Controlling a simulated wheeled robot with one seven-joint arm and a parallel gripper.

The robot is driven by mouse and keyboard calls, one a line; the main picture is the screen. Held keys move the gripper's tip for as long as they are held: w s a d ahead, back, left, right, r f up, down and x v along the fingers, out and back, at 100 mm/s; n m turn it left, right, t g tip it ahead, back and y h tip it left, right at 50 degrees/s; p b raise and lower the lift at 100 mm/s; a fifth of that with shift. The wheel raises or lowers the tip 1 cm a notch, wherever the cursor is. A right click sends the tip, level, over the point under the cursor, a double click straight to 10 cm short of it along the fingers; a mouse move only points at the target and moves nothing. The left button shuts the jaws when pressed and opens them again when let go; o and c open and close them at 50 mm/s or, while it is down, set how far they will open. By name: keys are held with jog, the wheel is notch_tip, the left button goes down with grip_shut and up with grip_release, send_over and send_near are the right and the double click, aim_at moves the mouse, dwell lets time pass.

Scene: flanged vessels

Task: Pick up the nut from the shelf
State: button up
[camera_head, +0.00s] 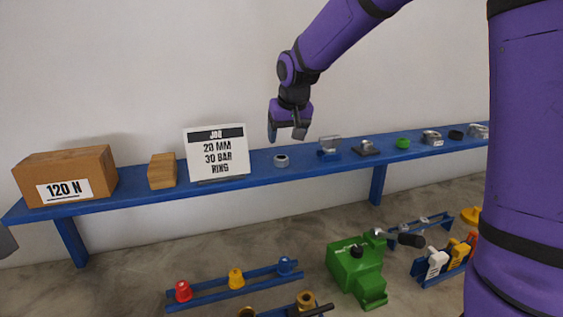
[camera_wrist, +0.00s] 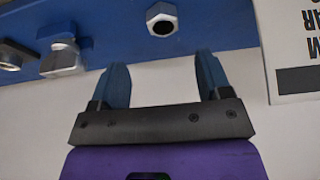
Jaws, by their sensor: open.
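A grey metal nut (camera_head: 281,160) lies on the blue shelf (camera_head: 225,182), just right of the white sign. In the wrist view the nut (camera_wrist: 162,20) shows as a hexagon with a dark round hole, near the top edge of the picture. My gripper (camera_head: 286,131) hangs above the shelf, a little above the nut and apart from it. Its two blue fingers (camera_wrist: 162,66) are spread and empty. In the wrist view the nut sits beyond the gap between the fingertips, with neither finger touching it.
The sign (camera_head: 217,153), reading "20 MM 30 BAR RING", stands left of the nut. A wooden block (camera_head: 162,171) and a "120 N" box (camera_head: 67,177) are farther left. Metal fittings (camera_head: 329,147) and a green ring (camera_head: 403,142) lie to the right. A green machine (camera_head: 357,270) stands below.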

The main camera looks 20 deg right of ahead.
aim_at(281, 157)
jog(key=shift+a+x, duration=0.15)
jog(key=shift+x, duration=1.85)
jog(key=shift+a+x, duration=0.1)
jog(key=shift+x, duration=1.85)
jog(key=shift+s, duration=0.1)
jog(key=c, duration=1.1)
